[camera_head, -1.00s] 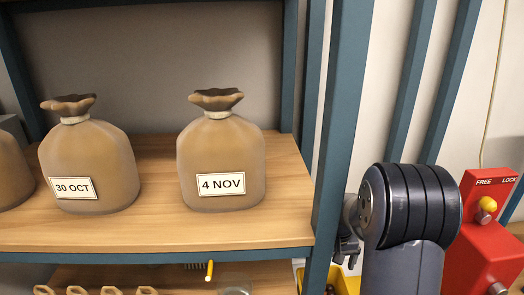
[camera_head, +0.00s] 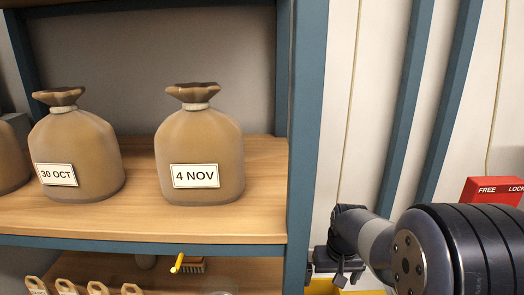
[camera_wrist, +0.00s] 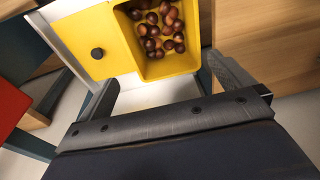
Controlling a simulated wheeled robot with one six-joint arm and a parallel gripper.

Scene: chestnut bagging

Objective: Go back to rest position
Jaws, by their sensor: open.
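My gripper (camera_wrist: 165,78) shows in the wrist view with its two fingers spread wide apart and nothing between them. It is above a yellow tray (camera_wrist: 112,48) whose deep compartment holds several brown chestnuts (camera_wrist: 160,28). In the head view my arm is at the lower right, beside the shelf, and the fingers cannot be made out clearly. A tied brown bag marked 4 NOV (camera_head: 200,140) stands upright on the shelf (camera_head: 130,222), apart from my arm. A bag marked 30 OCT (camera_head: 77,145) stands to its left.
A blue shelf post (camera_head: 305,120) stands between the bags and my arm. A red box labelled FREE and LOCK (camera_head: 490,187) is at the right, close behind my arm. Several wooden tags (camera_head: 97,288) and a yellow-handled brush (camera_head: 192,265) are on the lower shelf.

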